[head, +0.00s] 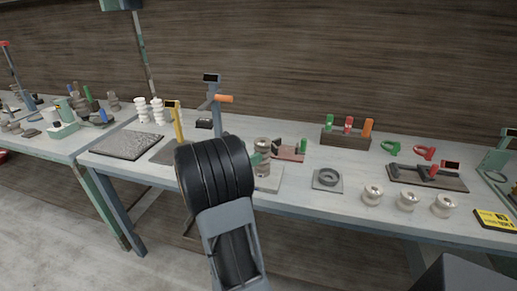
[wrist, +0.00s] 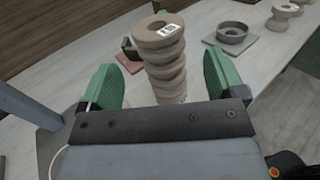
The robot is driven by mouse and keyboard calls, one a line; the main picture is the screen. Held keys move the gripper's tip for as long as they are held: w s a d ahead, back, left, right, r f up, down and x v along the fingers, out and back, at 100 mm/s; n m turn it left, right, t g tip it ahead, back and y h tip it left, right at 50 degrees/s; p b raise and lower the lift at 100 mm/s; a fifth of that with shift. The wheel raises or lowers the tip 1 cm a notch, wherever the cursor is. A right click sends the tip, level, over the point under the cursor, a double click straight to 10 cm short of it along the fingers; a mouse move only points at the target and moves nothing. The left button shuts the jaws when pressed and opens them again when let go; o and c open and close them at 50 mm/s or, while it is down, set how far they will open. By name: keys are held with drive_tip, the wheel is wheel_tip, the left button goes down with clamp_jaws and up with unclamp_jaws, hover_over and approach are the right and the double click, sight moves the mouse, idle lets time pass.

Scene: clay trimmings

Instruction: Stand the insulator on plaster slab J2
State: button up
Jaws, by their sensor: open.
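A grey-brown ribbed insulator (head: 263,150) stands upright at the front middle of the bench, with a small label on its top in the wrist view (wrist: 165,60). It appears to stand on a pale slab (head: 271,183); its foot is partly hidden by my gripper in the wrist view. I can read no J2 mark. My gripper (wrist: 160,68) is open, with one green finger on each side of the insulator. Gaps show between the fingers and the insulator. In the head view my dark arm hides most of the gripper.
A dark ring on a grey slab (head: 327,179) lies to the right. Several pale spools (head: 407,200) line the front edge. Behind are a block of coloured handles (head: 347,134) and a post with an orange handle (head: 215,100). A yellow post (head: 179,122) stands left.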

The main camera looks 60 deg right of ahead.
drive_tip(key=s+a+f+m+t+y, duration=0.1)
drive_tip(key=a+f+m+t+y, duration=0.1)
drive_tip(key=a, duration=1)
drive_tip(key=s+a+f+m+t+y, duration=0.1)
drive_tip(key=a+m+t+y, duration=0.3)
drive_tip(key=a, duration=0.9)
drive_tip(key=a+f+m+t+y, duration=0.3)
drive_tip(key=a+m+y, duration=0.5)
drive_tip(key=a+y, duration=0.3)
drive_tip(key=shift+s+a+f, duration=0.25)
drive_tip(key=shift+s+a, duration=0.15)
drive_tip(key=shift+a, duration=0.45)
